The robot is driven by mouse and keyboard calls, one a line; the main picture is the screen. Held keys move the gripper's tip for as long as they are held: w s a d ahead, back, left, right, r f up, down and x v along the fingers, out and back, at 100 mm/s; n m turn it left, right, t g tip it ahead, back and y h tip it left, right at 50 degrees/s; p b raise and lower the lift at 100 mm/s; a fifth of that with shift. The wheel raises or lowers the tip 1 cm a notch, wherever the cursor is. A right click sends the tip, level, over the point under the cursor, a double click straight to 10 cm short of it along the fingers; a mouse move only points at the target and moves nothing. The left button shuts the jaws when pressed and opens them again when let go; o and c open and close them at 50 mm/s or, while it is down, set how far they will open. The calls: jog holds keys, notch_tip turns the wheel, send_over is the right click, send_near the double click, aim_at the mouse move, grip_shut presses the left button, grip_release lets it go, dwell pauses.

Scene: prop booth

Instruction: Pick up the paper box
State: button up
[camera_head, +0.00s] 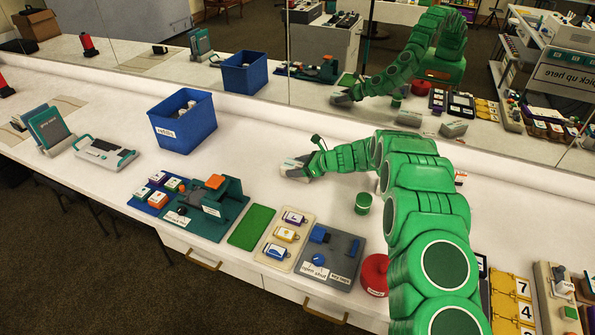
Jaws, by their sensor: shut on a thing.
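My gripper (304,169) is at the end of my green arm, low over the middle of the white counter. It is shut on a small pale, box-like thing, the paper box (291,166), at its left tip. The gripper's body covers part of the box, and its fingers are too small to make out clearly. I cannot tell whether the box touches the counter.
A blue bin (184,122) stands left of my gripper. A green cylinder (363,203) stands below my arm. A mirror backs the counter.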

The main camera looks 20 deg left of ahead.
aim_at(297, 165)
jog(key=shift+c, duration=1.2)
jog(key=shift+r, duration=0.55)
notch_tip(297, 165, up, 2)
jog(key=shift+r, duration=0.2)
jog(key=s+d+r, duration=0.7)
jog(key=s+r, duration=0.2)
jog(key=s, duration=0.2)
jog(key=shift+s+d+r, duration=0.25)
jog(key=shift+s+d, duration=0.05)
jog(key=shift+s, duration=0.1)
